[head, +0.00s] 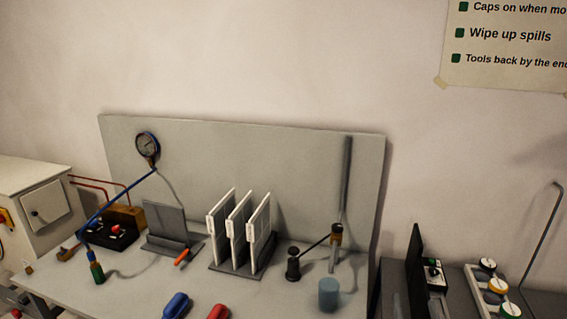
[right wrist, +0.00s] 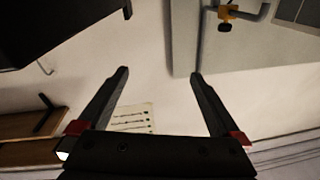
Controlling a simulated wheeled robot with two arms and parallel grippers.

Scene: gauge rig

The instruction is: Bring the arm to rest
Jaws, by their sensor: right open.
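My right gripper (right wrist: 159,73) shows in the right wrist view. Its two dark fingers with red marks at their bases stand wide apart, with nothing between them. Pale wall shows behind the gap, and the edge of a grey panel (right wrist: 185,40) lies behind the right finger. I cannot make out the right gripper in the head view. My left gripper is in neither view.
The bench (head: 130,290) holds a gauge (head: 147,145), white plates in a rack (head: 238,225), a blue cylinder (head: 328,294), a blue object (head: 176,305) and a red one (head: 219,312). A dark side table (head: 395,285) stands right; a white cabinet (head: 25,180) left.

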